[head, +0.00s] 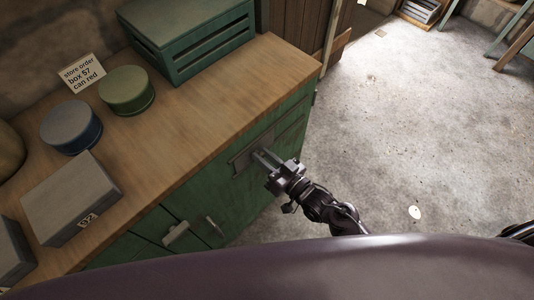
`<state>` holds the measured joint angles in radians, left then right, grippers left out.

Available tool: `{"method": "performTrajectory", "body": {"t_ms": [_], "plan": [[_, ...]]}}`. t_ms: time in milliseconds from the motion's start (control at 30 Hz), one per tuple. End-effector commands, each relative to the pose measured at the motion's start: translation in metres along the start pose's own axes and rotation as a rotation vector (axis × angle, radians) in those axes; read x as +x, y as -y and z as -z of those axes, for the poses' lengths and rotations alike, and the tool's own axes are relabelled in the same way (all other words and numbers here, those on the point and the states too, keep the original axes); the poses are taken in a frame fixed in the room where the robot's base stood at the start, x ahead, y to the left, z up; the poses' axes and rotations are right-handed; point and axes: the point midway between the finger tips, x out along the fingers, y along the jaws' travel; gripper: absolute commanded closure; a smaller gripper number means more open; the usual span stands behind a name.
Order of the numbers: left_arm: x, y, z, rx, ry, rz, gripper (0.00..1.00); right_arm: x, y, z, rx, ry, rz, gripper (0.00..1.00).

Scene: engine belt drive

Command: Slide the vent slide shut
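A grey-edged rectangular panel (241,164), which looks like the vent slide, is set in the upper front of the green cabinet. My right gripper (262,156) is at this panel, its fingers pointing at the panel's face. The fingers cover part of the panel, so I cannot tell whether they touch it, whether they grip anything, or how far the slide stands open. My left gripper is not in view.
The wooden cabinet top (190,125) carries a green crate (195,45), a green round tin (127,90), a blue tin (70,128), a grey box (72,200) and a note (83,74). Handles (177,232) stick out lower on the front. The concrete floor (400,120) at right is mostly clear.

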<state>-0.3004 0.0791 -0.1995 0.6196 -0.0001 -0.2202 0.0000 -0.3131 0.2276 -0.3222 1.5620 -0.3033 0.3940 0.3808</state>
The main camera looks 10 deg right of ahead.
Motion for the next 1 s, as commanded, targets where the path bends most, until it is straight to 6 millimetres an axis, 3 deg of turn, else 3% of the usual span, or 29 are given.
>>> {"method": "performTrajectory", "body": {"t_ms": [33, 167, 467, 800, 1000], "plan": [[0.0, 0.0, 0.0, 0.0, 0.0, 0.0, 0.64, 0.0, 0.004, -0.003, 0.008, 0.006, 0.009, 0.72], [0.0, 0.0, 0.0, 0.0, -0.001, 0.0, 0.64, 0.0, 0.004, -0.003, 0.007, 0.005, 0.007, 0.56], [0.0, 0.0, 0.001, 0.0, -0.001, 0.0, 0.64, -0.003, 0.002, -0.002, 0.004, 0.004, 0.004, 0.56], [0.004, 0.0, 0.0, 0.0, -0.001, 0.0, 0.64, -0.054, 0.003, -0.004, 0.005, 0.007, 0.005, 0.56], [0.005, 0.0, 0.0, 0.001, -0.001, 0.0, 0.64, -0.076, 0.003, -0.003, 0.006, 0.005, 0.005, 0.56]]}}
